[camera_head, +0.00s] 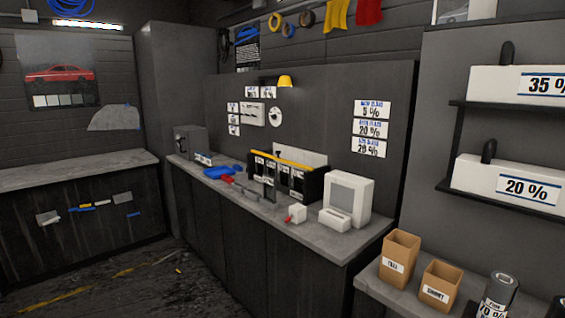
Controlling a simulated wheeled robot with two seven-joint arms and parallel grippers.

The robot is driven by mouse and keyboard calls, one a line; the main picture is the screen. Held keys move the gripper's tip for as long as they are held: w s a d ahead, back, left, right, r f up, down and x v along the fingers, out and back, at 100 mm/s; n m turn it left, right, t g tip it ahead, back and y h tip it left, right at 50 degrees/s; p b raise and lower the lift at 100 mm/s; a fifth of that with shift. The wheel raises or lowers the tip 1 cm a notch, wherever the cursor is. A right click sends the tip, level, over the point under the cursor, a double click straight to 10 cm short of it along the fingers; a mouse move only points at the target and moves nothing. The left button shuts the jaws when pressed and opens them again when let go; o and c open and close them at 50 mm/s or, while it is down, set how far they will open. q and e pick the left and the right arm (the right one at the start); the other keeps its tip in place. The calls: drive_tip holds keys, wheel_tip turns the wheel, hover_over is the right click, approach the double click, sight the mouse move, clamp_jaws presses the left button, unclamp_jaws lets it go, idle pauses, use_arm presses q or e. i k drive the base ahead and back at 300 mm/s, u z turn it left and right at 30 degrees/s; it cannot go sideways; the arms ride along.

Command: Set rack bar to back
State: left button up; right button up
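A black rack (312,188) with several white-labelled slots stands on the long grey counter against the back panel. A yellow bar (283,158) runs along the top of the rack, slanting down to the right in the picture; I take it for the rack bar. From here I cannot tell whether it is at a front or a back setting. A pale panel shows behind the bar. Neither of my grippers is in view.
On the counter (338,241) are a blue tray (219,172), a red-handled tool (233,183), a small white box (297,213) and a white machine (350,192). Cardboard boxes (400,258) stand at lower right. Dark floor (150,282) lies open at lower left.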

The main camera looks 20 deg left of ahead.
sight(277, 153)
drive_tip(key=u, duration=1.05)
drive_tip(key=i, duration=2.15)
drive_tip(key=z, duration=1.75)
